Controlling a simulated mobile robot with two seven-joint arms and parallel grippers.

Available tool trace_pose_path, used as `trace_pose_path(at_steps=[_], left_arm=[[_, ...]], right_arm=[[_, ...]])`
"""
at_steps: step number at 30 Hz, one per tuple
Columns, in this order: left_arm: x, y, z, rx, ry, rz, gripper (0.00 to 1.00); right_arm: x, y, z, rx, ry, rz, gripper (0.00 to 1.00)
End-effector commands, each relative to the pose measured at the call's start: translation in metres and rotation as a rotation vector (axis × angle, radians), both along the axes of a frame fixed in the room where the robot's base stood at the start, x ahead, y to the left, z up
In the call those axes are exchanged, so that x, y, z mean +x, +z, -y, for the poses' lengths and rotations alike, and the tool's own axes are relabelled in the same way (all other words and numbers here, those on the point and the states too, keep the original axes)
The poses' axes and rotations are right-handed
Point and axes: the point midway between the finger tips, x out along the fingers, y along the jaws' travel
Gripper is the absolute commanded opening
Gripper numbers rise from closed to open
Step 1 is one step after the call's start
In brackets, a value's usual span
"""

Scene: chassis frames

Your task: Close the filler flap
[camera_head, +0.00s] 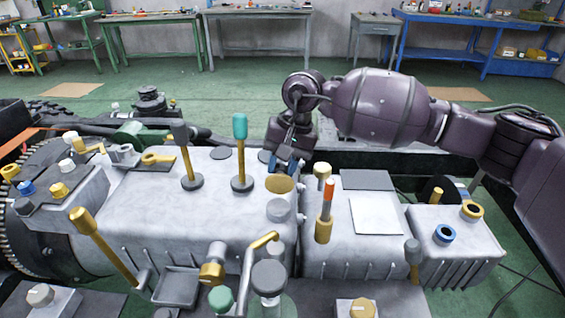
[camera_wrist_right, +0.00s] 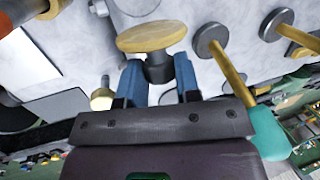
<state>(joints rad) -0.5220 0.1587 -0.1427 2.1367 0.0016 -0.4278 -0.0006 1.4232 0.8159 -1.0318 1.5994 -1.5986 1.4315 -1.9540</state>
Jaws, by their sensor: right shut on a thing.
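The filler flap appears to be the yellow round disc (camera_head: 279,184) on top of the large grey casing, tilted up with its face towards the head camera. In the right wrist view the disc (camera_wrist_right: 152,36) has a dark grey stub behind it. My right gripper (camera_head: 288,162) is behind the disc. In the right wrist view its two blue fingers (camera_wrist_right: 158,66) are shut on the stub, one on each side. The fingers partly hide the stub. A grey round fitting (camera_head: 279,210) is just in front of the disc. My left gripper is not in view.
A teal-topped lever (camera_head: 240,140) and a dark-topped lever (camera_head: 180,140) stand left of the gripper. An orange-tipped handle (camera_head: 327,205) and a cream-topped knob (camera_head: 322,172) stand close on the right. A bent yellow-ended pipe (camera_head: 262,241) rises in front.

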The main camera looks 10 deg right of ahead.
Motion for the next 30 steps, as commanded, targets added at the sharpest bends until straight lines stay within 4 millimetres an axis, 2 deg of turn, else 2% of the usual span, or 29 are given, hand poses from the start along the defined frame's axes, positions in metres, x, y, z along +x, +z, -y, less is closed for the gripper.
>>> trace_pose_path(at_steps=[1, 6, 13, 30], left_arm=[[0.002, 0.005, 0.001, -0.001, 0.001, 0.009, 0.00], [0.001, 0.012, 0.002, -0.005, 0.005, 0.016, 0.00], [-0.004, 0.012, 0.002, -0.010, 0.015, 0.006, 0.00], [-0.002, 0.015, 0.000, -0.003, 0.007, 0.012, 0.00]], right_arm=[[-0.003, 0.007, 0.000, -0.008, 0.001, 0.042, 0.00], [-0.010, 0.010, -0.002, -0.031, 0.002, 0.158, 0.00], [-0.016, 0.011, -0.003, -0.053, 0.001, 0.272, 0.00], [-0.019, 0.009, -0.004, -0.067, -0.002, 0.330, 0.00]])
